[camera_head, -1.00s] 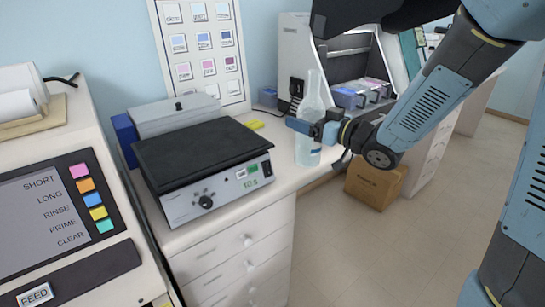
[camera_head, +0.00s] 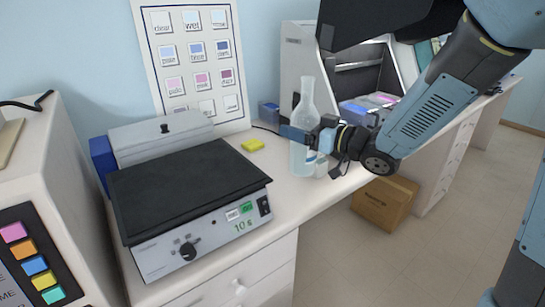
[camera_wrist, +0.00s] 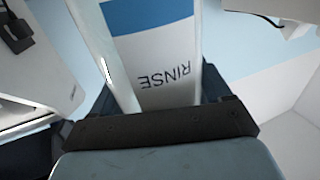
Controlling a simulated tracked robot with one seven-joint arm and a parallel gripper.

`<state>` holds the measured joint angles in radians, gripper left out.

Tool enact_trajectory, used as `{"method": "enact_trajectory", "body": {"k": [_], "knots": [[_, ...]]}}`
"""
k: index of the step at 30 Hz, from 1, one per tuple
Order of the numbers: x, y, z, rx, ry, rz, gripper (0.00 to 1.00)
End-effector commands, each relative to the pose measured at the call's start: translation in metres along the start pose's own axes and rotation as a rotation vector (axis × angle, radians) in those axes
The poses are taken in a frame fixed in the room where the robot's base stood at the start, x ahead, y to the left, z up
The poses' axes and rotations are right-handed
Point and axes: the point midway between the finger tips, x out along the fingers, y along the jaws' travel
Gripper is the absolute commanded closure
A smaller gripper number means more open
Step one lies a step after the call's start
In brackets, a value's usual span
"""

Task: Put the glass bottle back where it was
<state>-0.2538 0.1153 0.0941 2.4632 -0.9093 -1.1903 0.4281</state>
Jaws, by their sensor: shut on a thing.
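The glass bottle (camera_head: 304,160) is clear with a long neck and stands upright in the head view, at the right part of the white counter. My gripper (camera_head: 306,137) is shut around the bottle's middle from the right. In the wrist view the bottle (camera_wrist: 150,50) fills the space between the fingers and shows a white and blue label reading RINSE. I cannot tell whether its base touches the counter.
A small pale container (camera_head: 321,167) is close beside the bottle. A staining machine (camera_head: 300,70) stands behind. A cardboard box (camera_head: 385,200) is on the floor.

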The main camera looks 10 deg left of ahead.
Motion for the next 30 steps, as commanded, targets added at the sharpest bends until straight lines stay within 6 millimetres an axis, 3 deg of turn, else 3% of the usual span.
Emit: {"method": "enact_trajectory", "body": {"k": [9,19,30], "knots": [[0.058,0.008,0.025,0.002,0.001,-0.012,0.84],[0.088,0.016,0.065,0.001,0.000,-0.011,0.84],[0.101,0.020,0.081,0.000,0.002,-0.010,0.84]]}}
